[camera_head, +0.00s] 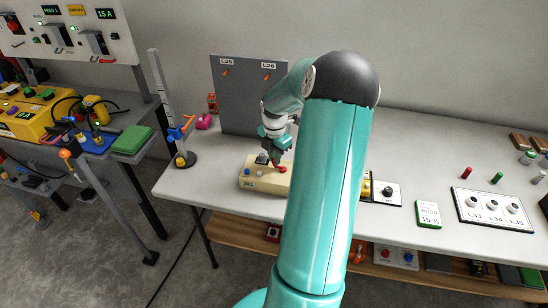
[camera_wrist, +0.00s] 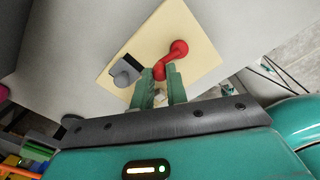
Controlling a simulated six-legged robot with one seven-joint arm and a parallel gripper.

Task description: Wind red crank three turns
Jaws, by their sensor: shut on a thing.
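The red crank (camera_wrist: 180,48) is on a cream box (camera_wrist: 196,30). In the wrist view its rounded far end points up and to the right, and its near end lies between my fingertips. My gripper (camera_wrist: 160,76) is shut on that near end. In the head view my gripper (camera_head: 270,152) reaches down to the box (camera_head: 247,181) on the table, and the red crank (camera_head: 281,169) shows beside it. My arm hides the right part of the box in that view.
A grey knob on a dark plate (camera_wrist: 124,76) sits on the box, left of my fingers. A grey upright panel (camera_head: 240,100) stands behind. A ruler post (camera_head: 160,85) stands at the left. A panel of dials (camera_head: 493,209) lies at the right.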

